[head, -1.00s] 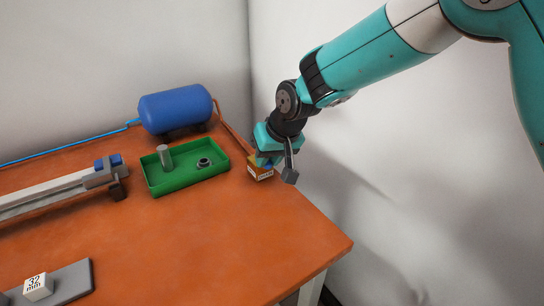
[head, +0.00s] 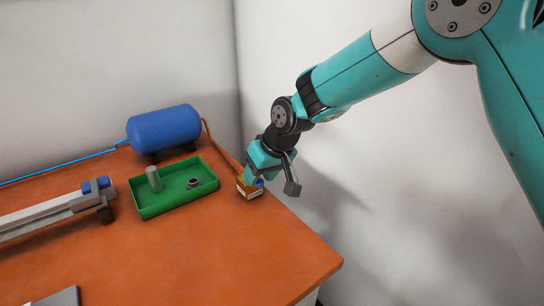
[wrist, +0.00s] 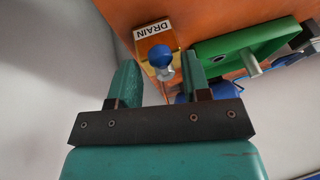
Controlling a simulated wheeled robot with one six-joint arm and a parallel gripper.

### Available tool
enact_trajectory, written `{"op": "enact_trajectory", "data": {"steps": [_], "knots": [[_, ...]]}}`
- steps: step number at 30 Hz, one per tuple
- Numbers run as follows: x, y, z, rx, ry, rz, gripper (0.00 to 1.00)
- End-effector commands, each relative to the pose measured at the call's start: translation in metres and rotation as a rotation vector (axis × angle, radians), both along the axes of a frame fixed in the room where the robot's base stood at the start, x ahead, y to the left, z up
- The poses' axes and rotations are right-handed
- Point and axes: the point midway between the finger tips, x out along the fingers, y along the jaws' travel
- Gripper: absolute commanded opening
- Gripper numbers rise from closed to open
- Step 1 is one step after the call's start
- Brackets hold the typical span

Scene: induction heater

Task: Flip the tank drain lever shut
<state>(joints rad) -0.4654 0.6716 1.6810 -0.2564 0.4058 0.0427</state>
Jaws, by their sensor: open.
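The drain unit is a small orange-brown box (head: 249,193) at the right part of the table, near its edge by the wall. In the wrist view the box (wrist: 156,40) carries a white DRAIN label and a lever with a round blue knob (wrist: 160,56). My gripper (head: 262,174) is just above the box, partly hiding it and the lever in the head view. In the wrist view my gripper (wrist: 161,66) is open, and the knob shows between its two fingers. I cannot tell if either finger touches the knob.
A green tray (head: 176,206) with a grey cylinder (head: 153,179) and a small dark ring (head: 193,183) stands left of the box. A blue tank (head: 164,128) is behind the tray. A grey rail (head: 40,222) lies at left.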

Motion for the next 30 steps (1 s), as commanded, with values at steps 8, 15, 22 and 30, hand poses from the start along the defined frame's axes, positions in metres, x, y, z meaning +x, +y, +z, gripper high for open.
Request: {"op": "enact_trajectory", "data": {"steps": [8,15,22,30], "knots": [[-0.01,-0.02,0.051,0.002,-0.004,-0.002,0.44],[-0.023,-0.043,0.107,0.003,-0.005,-0.002,0.44],[-0.031,-0.058,0.143,0.001,-0.002,-0.003,0.44],[-0.034,-0.063,0.154,-0.001,0.0,-0.001,0.44]]}}
